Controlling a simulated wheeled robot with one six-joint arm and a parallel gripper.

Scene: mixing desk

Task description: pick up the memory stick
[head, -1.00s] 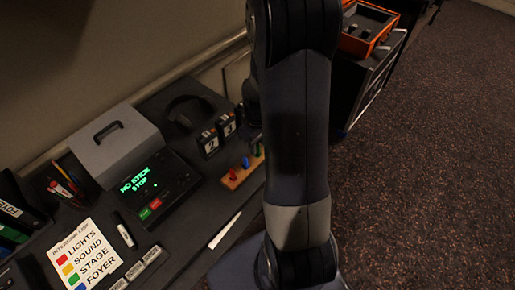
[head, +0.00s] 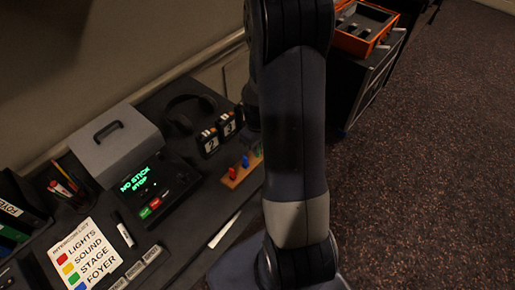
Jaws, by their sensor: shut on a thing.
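A wooden block (head: 231,182) on the desk holds small upright memory sticks. A red one (head: 233,172) and a blue one (head: 245,161) show clearly. A green one (head: 258,151), at the block's far end, is mostly covered. My gripper (head: 257,143) is low over that far end, largely hidden behind my own arm. It appears shut on the green memory stick; the fingertips are hard to make out. I cannot tell whether the stick is still in the block. The recorder (head: 160,190) beside the block shows "NO STICK STOP" in green.
Headphones (head: 190,105) and two flip-number blocks (head: 208,143) stand behind the wooden block. A grey box (head: 115,140), a label sheet (head: 84,252) and a pen cup (head: 72,187) are at left. A white strip (head: 224,229) lies in front. An orange case (head: 365,28) is at upper right.

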